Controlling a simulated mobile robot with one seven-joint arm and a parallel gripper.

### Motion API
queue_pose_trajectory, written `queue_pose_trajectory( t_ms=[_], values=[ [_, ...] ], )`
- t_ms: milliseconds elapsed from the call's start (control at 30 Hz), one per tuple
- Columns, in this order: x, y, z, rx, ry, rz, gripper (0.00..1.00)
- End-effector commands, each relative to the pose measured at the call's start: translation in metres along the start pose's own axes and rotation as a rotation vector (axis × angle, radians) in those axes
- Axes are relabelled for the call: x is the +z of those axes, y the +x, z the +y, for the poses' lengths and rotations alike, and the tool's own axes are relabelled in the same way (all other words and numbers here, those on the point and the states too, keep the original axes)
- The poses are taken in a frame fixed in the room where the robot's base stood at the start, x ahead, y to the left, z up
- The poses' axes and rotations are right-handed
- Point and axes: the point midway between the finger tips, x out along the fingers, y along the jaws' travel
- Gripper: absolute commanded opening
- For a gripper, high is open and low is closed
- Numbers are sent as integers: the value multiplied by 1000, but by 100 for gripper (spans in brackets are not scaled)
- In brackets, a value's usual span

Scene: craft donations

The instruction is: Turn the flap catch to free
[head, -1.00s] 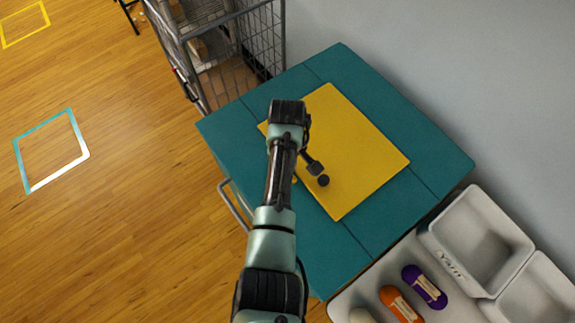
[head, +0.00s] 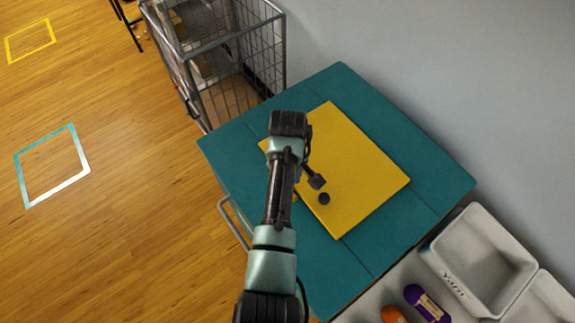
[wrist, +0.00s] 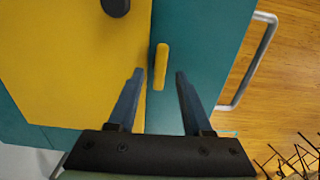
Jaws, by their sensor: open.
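The yellow flap (head: 365,165) lies on the teal top of a box-like unit, with a dark round knob (head: 324,198) on it. The knob also shows at the top of the wrist view (wrist: 115,5). The flap catch (wrist: 161,66) is a short yellow bar on the teal surface, just beside the flap's edge and roughly along it, slightly tilted. My gripper (wrist: 160,78) is open, its two dark fingers spread either side of the catch's near end in the picture. I cannot tell the height gap. In the head view my arm hides most of the gripper and catch.
The teal unit (head: 400,215) has a metal side handle (wrist: 262,60). A wire cage cart (head: 225,95) stands behind it. A pale bin labelled Yarn (head: 445,262) and purple and orange skeins (head: 428,303) are at lower right. A wall bounds the right; wooden floor is open at left.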

Motion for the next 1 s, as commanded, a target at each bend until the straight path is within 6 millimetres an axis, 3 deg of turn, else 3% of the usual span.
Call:
queue_pose_trajectory(
  t_ms=[300, 500, 1000],
  values=[
    [-1, -69, 1, 3, 0, 6, 50],
    [-1, -98, 0, 3, -2, 4, 50],
    [0, -108, 0, 0, -2, 1, 50]
  ],
)
